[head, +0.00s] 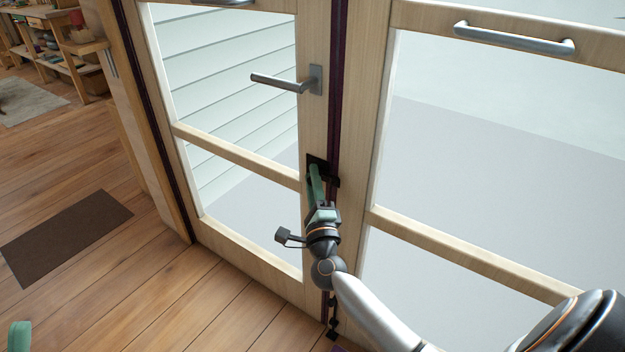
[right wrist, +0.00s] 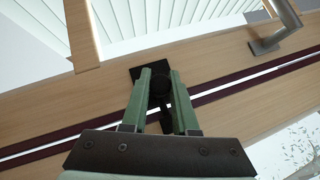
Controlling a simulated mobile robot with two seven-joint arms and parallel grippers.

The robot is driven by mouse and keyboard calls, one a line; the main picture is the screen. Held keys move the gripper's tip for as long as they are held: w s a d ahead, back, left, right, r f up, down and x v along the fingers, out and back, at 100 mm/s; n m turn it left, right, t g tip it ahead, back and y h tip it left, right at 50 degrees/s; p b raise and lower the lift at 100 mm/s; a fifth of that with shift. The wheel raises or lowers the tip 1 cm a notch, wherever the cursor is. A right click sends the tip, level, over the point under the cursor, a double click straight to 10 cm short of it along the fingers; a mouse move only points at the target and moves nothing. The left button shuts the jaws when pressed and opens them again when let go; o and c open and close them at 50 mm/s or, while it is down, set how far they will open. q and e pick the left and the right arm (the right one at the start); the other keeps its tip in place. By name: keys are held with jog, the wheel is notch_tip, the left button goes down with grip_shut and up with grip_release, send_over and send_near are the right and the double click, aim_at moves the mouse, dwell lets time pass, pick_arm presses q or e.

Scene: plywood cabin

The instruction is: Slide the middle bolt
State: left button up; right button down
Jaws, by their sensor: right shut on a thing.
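The middle bolt (head: 333,181) is a small black fitting on the door frame, at the seam between the two glazed doors and below the lever handle. Its black plate (right wrist: 138,72) also shows in the right wrist view. My right gripper (head: 316,168) has its green fingers at the bolt. In the right wrist view my right gripper (right wrist: 163,72) is shut on the bolt's dark knob, with one finger on each side. The fingers hide part of the bolt, so I cannot tell how far it is slid. Only a green tip of my left gripper (head: 20,336) shows at the bottom left.
A lever handle (head: 285,83) sticks out above the bolt. A bar handle (head: 515,38) is on the right door. Another black bolt (head: 332,328) sits low on the seam. A brown mat (head: 66,236) lies on the clear wooden floor at left. Shelves (head: 62,45) stand far left.

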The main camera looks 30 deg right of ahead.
jog(key=w, duration=0.1)
jog(key=w+a, duration=0.1)
jog(key=w, duration=0.1)
jog(key=shift+w+a+b, duration=0.25)
jog(key=shift+a+b, duration=0.05)
jog(key=c, duration=0.7)
grip_release()
jog(key=shift+w, duration=0.1)
jog(key=p+v, duration=0.1)
jog(key=v, duration=1.1)
jog(key=shift+s+a, duration=0.1)
jog(key=shift+s, duration=0.2)
